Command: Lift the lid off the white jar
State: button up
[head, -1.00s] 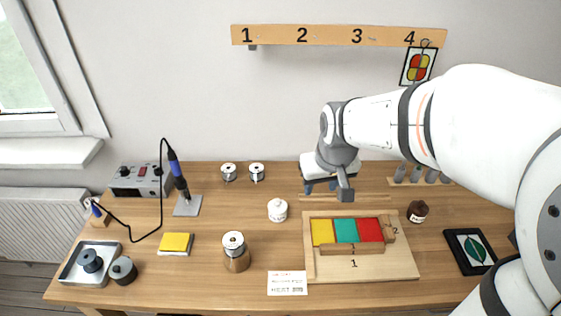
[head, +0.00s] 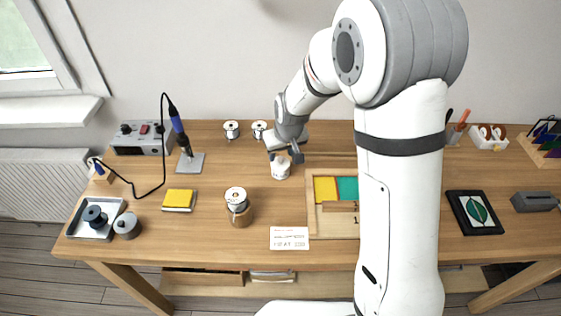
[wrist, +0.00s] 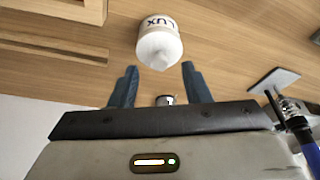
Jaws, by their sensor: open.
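The white jar (head: 281,172) stands on the wooden table, just below my gripper (head: 285,156) in the head view. Its top is partly hidden there by the fingers. In the wrist view the jar (wrist: 159,24) shows dark lettering, upside down in the picture. Its white lid (wrist: 159,48) is on it and points toward my gripper (wrist: 160,70). The two blue-grey fingers are open, one to each side of the lid in the picture, with nothing between them. The lid looks slightly beyond the fingertips, with no contact visible.
Two small spools (head: 231,130) stand behind the jar to the left. A wooden tray with coloured tiles (head: 314,218) lies at the right, partly hidden by my arm. A white card (head: 290,238) lies in front.

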aim_at(280, 162)
jog(key=shift+x, duration=1.15)
jog(key=shift+c, duration=0.4)
grip_shut()
